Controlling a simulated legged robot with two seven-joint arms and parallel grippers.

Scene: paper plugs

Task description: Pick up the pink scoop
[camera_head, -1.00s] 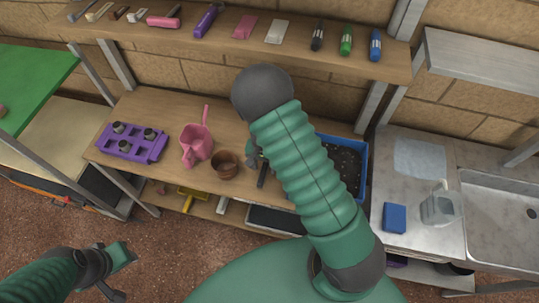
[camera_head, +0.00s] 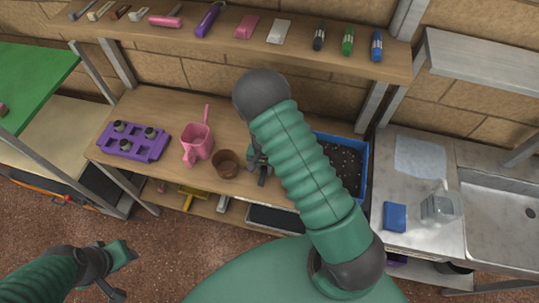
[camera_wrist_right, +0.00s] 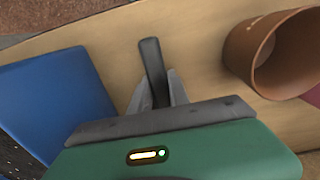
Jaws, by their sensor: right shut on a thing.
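A pink jug-like vessel (camera_head: 197,147) stands on the wooden bench, with a thin pink stem (camera_head: 206,114) rising behind it. I cannot tell whether the stem is its spout or a separate scoop. A pink-handled tool (camera_head: 164,21) lies on the upper shelf. My right gripper (camera_head: 258,165) is low over the bench, right of the brown pot (camera_head: 225,163) and partly hidden by my arm. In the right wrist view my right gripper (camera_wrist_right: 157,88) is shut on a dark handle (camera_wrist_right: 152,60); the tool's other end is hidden. My left gripper (camera_head: 122,275) is open and empty at lower left.
A purple seedling tray (camera_head: 133,153) holds several small pots at the bench's left. A blue soil bin (camera_head: 362,165) stands right of my right arm. A blue sponge (camera_head: 395,217) and a clear jug (camera_head: 438,209) stand by the sink (camera_head: 480,235). Several tools lie on the upper shelf (camera_head: 385,65).

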